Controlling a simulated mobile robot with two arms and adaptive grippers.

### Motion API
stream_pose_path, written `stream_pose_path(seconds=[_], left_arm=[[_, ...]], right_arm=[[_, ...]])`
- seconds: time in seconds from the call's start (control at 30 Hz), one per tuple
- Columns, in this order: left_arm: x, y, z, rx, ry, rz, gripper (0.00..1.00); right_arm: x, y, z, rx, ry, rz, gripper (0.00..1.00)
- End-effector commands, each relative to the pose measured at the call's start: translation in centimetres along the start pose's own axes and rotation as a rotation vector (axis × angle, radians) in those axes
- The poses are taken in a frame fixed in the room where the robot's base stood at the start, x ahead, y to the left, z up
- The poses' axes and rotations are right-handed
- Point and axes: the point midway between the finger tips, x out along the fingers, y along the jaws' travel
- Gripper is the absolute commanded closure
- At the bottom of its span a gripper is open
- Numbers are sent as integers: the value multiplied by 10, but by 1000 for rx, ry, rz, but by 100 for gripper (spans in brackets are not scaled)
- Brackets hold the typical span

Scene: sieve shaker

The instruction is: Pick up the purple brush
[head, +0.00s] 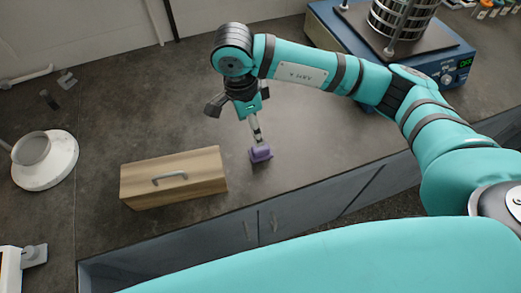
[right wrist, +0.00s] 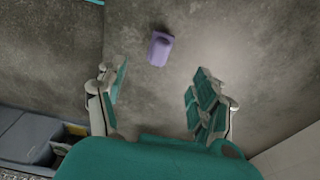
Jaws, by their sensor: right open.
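The purple brush (head: 260,153) is a small block on the dark countertop, near its front edge and to the right of the wooden box. In the right wrist view the purple brush (right wrist: 160,48) lies ahead of the fingertips, in line with the gap between them, with nothing touching it. My right gripper (head: 236,119) points down over the counter; in the head view one finger overlaps the line of sight just above the brush. In the right wrist view my right gripper (right wrist: 158,82) is open and empty. My left gripper is not in view.
A wooden box (head: 172,192) with a metal handle stands left of the brush. A blue sieve shaker (head: 447,70) is at the back right. A white round-based device (head: 45,170) sits at the left. Counter behind the wooden box is clear. Drawers (head: 262,225) line the front.

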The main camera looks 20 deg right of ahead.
Motion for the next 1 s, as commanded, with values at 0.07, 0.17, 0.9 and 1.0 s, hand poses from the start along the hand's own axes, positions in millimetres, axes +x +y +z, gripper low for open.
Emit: stream_pose_path(seconds=[0.07, 0.17, 0.9, 1.0], left_arm=[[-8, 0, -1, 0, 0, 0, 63], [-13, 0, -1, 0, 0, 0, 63], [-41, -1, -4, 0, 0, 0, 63], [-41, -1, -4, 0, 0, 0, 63]], right_arm=[[16, 2, -1, 2, 1, 7, 32], [38, 2, -1, 2, 0, 7, 32], [129, 0, -4, 1, -3, 3, 32], [133, 0, -4, 0, -3, 1, 32]])
